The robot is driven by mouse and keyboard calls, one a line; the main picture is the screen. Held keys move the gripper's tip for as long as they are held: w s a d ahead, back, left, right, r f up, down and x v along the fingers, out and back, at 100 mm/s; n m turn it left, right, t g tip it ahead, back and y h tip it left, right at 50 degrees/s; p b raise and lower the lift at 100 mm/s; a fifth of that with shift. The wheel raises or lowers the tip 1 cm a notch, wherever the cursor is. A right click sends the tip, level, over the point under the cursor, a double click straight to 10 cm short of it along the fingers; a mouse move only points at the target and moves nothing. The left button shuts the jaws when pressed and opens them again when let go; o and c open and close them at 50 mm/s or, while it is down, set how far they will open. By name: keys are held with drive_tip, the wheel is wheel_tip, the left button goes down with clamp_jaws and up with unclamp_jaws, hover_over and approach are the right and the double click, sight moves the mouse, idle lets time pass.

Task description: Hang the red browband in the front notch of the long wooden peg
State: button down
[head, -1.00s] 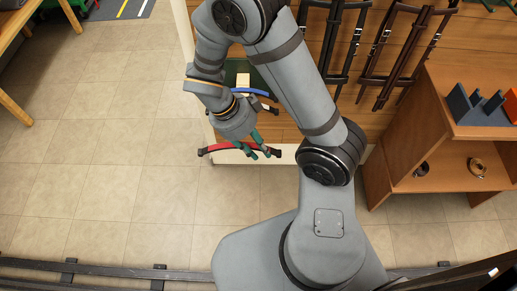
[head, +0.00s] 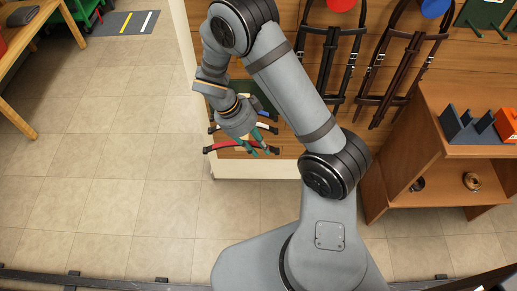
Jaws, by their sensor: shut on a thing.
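The red browband (head: 230,148) is a curved strap with dark ends, held roughly level in the head view. My gripper (head: 264,151) has green fingers and is shut on it, right of its middle. The band appears in front of or over the front edge of a wooden wall unit; its exact depth is unclear. My gripper and wrist cover part of the area behind. I cannot make out the long wooden peg or its front notch.
A blue band (head: 265,111) shows partly behind my gripper. Dark bridles (head: 330,55) hang at the back. A wooden shelf unit (head: 440,165) stands at right, with a dark blue rack (head: 468,127) on it. A wooden table (head: 30,110) is at far left. Tiled floor between is clear.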

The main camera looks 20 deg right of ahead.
drive_tip(key=w+f, duration=0.1)
drive_tip(key=w+d, duration=0.1)
drive_tip(key=w+f+b, duration=0.1)
drive_tip(key=w, duration=0.1)
drive_tip(key=shift+d+f, duration=0.3)
drive_tip(key=shift+d, duration=0.05)
idle(0.3)
idle(0.4)
drive_tip(key=c, duration=1.4)
unclamp_jaws()
drive_tip(key=shift+o, duration=0.7)
drive_tip(key=shift+o, duration=1.4)
drive_tip(key=p+v, duration=0.3)
drive_tip(key=v, duration=0.5)
drive_tip(key=shift+p, duration=0.4)
